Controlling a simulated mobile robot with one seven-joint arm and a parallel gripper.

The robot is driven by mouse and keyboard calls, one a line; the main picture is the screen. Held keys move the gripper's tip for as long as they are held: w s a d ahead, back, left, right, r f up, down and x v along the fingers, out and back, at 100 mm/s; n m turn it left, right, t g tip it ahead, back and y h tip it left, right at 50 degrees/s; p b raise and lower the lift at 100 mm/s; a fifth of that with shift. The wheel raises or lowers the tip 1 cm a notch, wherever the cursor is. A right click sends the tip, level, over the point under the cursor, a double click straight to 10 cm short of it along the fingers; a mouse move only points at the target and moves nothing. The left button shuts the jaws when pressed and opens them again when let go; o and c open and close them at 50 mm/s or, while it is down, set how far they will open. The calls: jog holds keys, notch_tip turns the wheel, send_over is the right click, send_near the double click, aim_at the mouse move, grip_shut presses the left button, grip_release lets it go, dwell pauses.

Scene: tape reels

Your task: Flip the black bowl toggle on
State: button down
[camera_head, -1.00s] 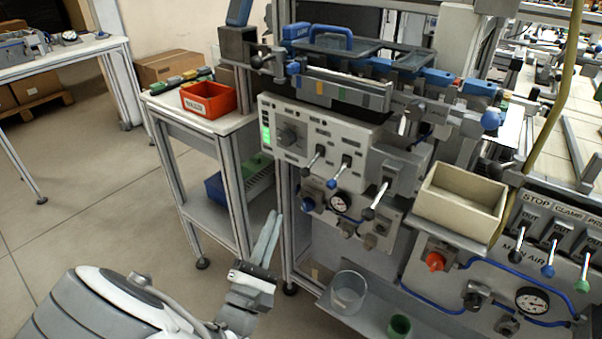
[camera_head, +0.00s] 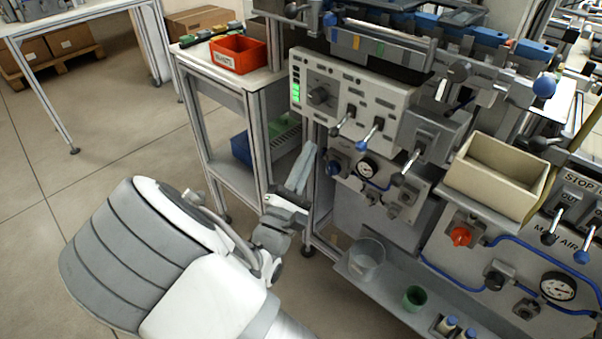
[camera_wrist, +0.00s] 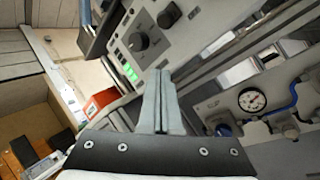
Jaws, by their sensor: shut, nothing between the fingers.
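The grey control panel (camera_head: 350,88) carries a toggle with a dark tip (camera_head: 334,131), and beside it one with a blue tip (camera_head: 364,147). A box right of them has a black-tipped toggle (camera_head: 398,180). Another black-tipped toggle (camera_head: 548,239) is on the MAIN AIR panel. I can read no "bowl" label, so I cannot tell which is the bowl toggle. My gripper (camera_head: 305,150) is shut and empty, pointing up, below and left of the control panel in the picture. In the wrist view my gripper (camera_wrist: 158,75) points toward the panel (camera_wrist: 190,35), apart from any lever.
A black rotary knob (camera_head: 319,96) and green lights (camera_head: 296,92) are on the panel's left. A pressure gauge (camera_head: 368,167) is below it. A side table with an orange bin (camera_head: 238,54) stands left.

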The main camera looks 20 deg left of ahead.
aim_at(340, 125)
jog(key=shift+w+d+r+b, duration=0.25)
jog(key=shift+d+r+b, duration=0.15)
jog(key=shift+d+r, duration=0.4)
jog(key=shift+w+d+r+b, duration=0.3)
jog(key=shift+d+r, duration=0.25)
jog(key=shift+r, duration=0.45)
jog(key=shift+s+r, duration=0.1)
jog(key=shift+r, duration=0.05)
jog(key=shift+r+g+p, duration=0.15)
jog(key=shift+g+p, duration=0.15)
jog(key=shift+p, duration=0.5)
